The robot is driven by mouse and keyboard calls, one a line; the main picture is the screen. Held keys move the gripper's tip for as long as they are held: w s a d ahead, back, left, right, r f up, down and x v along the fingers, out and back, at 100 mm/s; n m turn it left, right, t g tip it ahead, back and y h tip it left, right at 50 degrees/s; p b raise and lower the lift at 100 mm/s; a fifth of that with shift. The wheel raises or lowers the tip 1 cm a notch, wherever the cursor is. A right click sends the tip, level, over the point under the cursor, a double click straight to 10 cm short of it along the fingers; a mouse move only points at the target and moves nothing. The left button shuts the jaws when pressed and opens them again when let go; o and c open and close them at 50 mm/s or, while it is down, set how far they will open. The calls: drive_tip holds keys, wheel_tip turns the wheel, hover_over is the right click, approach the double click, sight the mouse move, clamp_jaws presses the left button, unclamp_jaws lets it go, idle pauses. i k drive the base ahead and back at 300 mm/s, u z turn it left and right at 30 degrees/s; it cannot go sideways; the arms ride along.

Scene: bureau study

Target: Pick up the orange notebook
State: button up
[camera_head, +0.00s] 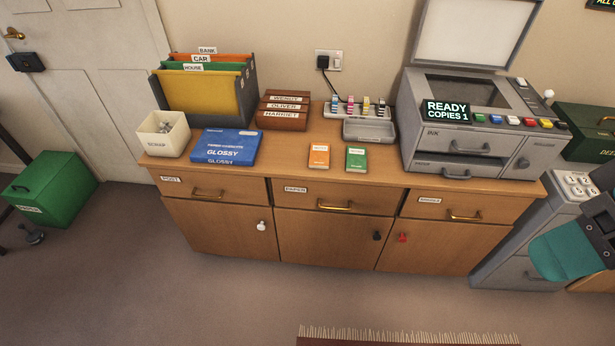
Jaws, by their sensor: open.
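The orange notebook (318,156) lies flat on top of the wooden sideboard (285,169), near its front edge and about the middle of its length. It is small, with a pale label on its cover. A similar green notebook (356,159) lies just to its right with a narrow gap between them. Nothing covers the orange notebook.
A blue glossy paper box (226,147) lies left of the notebooks. Behind are brown name boxes (283,112) and a grey tray (369,130). A grey copier (462,130) stands right. Floor in front is mostly clear, with a rug (410,338) at the bottom.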

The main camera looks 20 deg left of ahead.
sight(319, 159)
drive_tip(key=z, duration=0.05)
drive_tip(key=k, duration=0.6)
drive_tip(key=u, duration=0.9)
drive_tip(key=i, duration=0.8)
drive_tip(key=u, duration=0.45)
drive_tip(key=i, duration=0.75)
drive_tip(key=z, duration=0.75)
drive_tip(key=i, duration=0.65)
drive_tip(key=z, duration=0.6)
